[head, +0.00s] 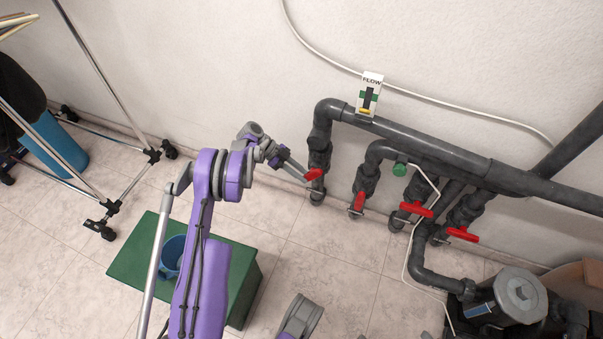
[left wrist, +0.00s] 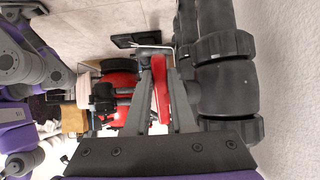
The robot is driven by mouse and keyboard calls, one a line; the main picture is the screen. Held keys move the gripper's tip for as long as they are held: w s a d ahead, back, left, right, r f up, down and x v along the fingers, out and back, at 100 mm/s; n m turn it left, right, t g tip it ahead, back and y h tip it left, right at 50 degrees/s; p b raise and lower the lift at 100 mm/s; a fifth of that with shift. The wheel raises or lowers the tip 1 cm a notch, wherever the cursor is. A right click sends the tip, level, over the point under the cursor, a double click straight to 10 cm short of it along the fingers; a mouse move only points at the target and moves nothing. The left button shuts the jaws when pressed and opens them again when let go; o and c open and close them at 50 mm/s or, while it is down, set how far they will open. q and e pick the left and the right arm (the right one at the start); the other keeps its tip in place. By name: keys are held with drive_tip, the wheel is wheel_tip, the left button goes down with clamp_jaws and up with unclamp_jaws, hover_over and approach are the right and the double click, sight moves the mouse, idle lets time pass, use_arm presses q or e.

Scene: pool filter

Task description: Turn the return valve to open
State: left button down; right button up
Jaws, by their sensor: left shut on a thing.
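Several red-handled valves sit on dark grey pipes along the wall. The leftmost valve's red handle (head: 314,175) is at the lower part of the left vertical pipe. My left gripper (head: 303,174) reaches it from the left and is shut on this handle. In the left wrist view the red handle (left wrist: 161,88) lies between the two fingers of my left gripper (left wrist: 163,95), beside the thick pipe (left wrist: 226,85). No label shows which valve is the return valve. My right gripper is not in view.
Other red handles (head: 359,202), (head: 416,209) and (head: 462,234) stand to the right. A FLOW gauge (head: 370,94) sits on the upper pipe. A pump (head: 515,296) is at the lower right. A green box (head: 135,256) with a blue mug (head: 172,257) stands near my left arm.

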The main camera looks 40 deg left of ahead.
use_arm(q)
drive_tip(key=h, duration=0.1)
drive_tip(key=f+h, duration=0.1)
drive_tip(key=shift+d+t+h, duration=0.1)
drive_tip(key=shift+t+h, duration=0.2)
drive_tip(key=shift+h, duration=0.1)
drive_tip(key=shift+w+d+f+h, duration=0.1)
drive_tip(key=shift+d+f+h, duration=0.1)
drive_tip(key=shift+h, duration=0.5)
drive_tip(key=shift+d+f+h, duration=0.1)
drive_tip(key=shift+f+h, duration=0.05)
drive_tip(key=shift+h, duration=0.55)
drive_tip(key=shift+t, duration=0.4)
drive_tip(key=c, duration=0.8)
unclamp_jaws()
drive_tip(key=shift+d, duration=0.1)
drive_tip(key=shift+o, duration=0.2)
drive_tip(key=shift+r, duration=0.1)
